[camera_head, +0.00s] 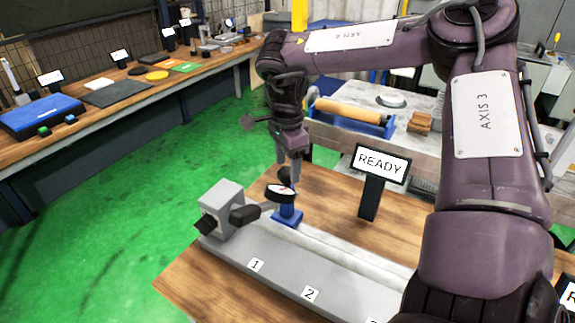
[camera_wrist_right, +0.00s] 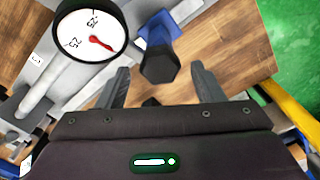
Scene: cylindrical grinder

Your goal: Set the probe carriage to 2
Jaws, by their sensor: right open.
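The probe carriage (camera_head: 287,216) is a blue block on the pale rail (camera_head: 335,245), behind the grey bed and nearest the "1" label (camera_head: 256,265). It carries a dial gauge (camera_head: 281,193) and a black knob. The "2" label (camera_head: 310,294) is further right along the bed. My right gripper (camera_head: 288,172) points down just above the carriage, open. In the right wrist view, the black knob (camera_wrist_right: 160,66) lies between the spread fingers (camera_wrist_right: 160,76), with a gap on each side. The dial (camera_wrist_right: 91,30) with a red needle is beside them. My left gripper is not visible.
A grey headstock (camera_head: 227,208) with a black handle stands at the bed's left end. A READY screen (camera_head: 382,164) stands behind the rail, right of the gripper. A workbench (camera_head: 130,98) with several items runs along the left wall. Green floor is clear between.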

